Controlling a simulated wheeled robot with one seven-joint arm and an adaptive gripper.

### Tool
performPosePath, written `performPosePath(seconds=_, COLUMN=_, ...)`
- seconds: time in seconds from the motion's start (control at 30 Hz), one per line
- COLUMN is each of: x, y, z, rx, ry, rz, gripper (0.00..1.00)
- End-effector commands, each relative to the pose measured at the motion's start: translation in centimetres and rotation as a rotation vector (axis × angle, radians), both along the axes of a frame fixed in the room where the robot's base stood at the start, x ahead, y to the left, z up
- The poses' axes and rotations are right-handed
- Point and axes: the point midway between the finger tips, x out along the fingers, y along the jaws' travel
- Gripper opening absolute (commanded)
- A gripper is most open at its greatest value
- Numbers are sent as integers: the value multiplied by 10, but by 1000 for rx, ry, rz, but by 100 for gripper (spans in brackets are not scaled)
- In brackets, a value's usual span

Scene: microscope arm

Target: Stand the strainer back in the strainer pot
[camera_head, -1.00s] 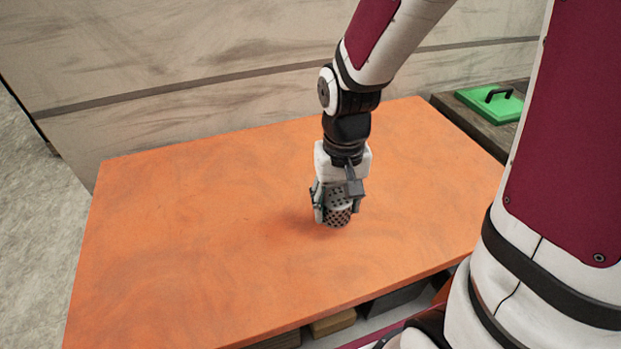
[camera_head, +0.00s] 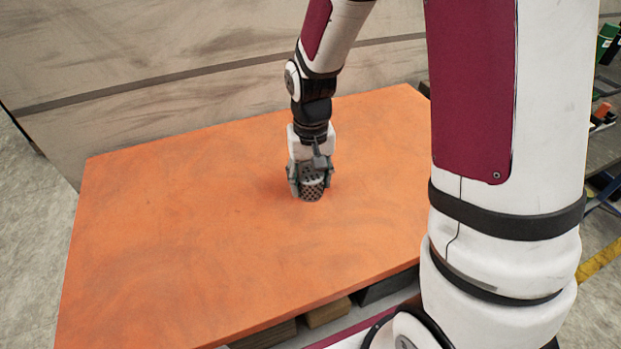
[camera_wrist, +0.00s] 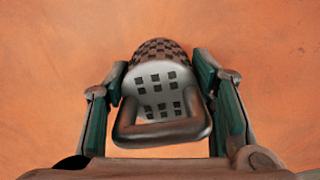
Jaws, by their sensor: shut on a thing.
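The strainer (camera_head: 313,181) is a small grey cylinder with dark holes, low over the orange table. In the wrist view the strainer (camera_wrist: 157,72) shows a pale end face with square holes and a brown loop handle toward my palm. My gripper (camera_head: 311,188) points down and is shut on the strainer, one finger on each side. The green-padded fingers of my gripper (camera_wrist: 161,75) also show in the wrist view. I cannot tell whether the strainer's lower end touches the table. I see no strainer pot in these frames.
The orange tabletop (camera_head: 180,230) is otherwise bare, with wide free room to the left and in front. A beige wall (camera_head: 150,60) stands behind it. Wooden blocks (camera_head: 328,312) lie under the front edge. A cluttered shelf (camera_head: 603,150) is at the far right.

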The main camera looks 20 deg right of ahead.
Motion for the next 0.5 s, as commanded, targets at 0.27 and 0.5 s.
performPosePath(seconds=0.27, x=0, y=0, z=-3, rx=0, ry=0, rz=0, gripper=61)
performPosePath(seconds=0.5, x=0, y=0, z=-3, rx=0, ry=0, rz=0, gripper=70)
